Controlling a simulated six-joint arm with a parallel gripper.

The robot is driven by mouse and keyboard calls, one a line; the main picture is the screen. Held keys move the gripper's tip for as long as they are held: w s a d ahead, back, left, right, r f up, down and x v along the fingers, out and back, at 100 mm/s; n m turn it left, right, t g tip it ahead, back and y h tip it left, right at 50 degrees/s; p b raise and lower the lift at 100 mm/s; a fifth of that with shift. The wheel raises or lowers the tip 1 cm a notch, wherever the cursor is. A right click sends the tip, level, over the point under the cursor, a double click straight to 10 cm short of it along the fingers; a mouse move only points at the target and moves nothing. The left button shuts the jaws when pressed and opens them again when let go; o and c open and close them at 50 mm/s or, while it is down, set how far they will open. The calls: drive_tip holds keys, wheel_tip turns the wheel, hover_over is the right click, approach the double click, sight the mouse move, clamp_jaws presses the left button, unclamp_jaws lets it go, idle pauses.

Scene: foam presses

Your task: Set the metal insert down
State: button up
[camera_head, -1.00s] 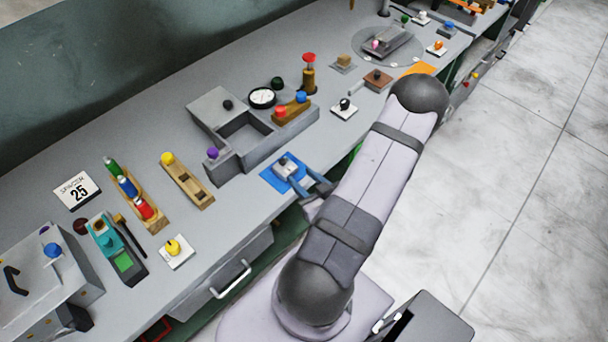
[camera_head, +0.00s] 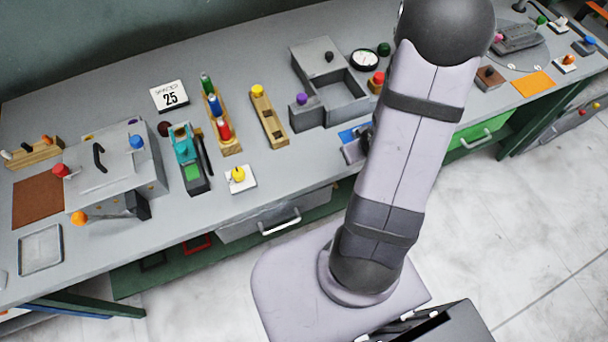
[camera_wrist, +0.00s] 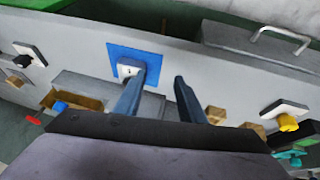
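A blue mat (camera_wrist: 152,62) lies on the bench in the wrist view. A small pale grey block (camera_wrist: 127,69) with a dark mark, which looks like the metal insert, rests on it. My gripper (camera_wrist: 160,76) is open, its two fingers apart with nothing visible between them. The left finger crosses in front of the block's right edge; whether it touches cannot be told. In the head view my arm hides most of this spot, leaving a strip of the blue mat (camera_head: 347,135). The block cannot be made out there.
A wooden holder (camera_head: 270,122) with a yellow knob and a white plate with a yellow knob (camera_head: 238,178) stand to the left. A drawer handle (camera_head: 280,222) juts from the bench front.

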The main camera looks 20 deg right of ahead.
drive_tip(key=s+a+r+g+y, duration=0.1)
drive_tip(key=s+a+r+g, duration=0.1)
drive_tip(key=a+r, duration=0.3)
drive_tip(key=s+a+r+g, duration=0.3)
drive_tip(key=s+a+r, duration=0.2)
drive_tip(key=a, duration=0.9)
drive_tip(key=shift+r+y, duration=0.25)
drive_tip(key=shift+y, duration=0.15)
wheel_tip(320, 180, down, 14)
drive_tip(key=b, duration=1.4)
drive_tip(key=shift+f, duration=0.15)
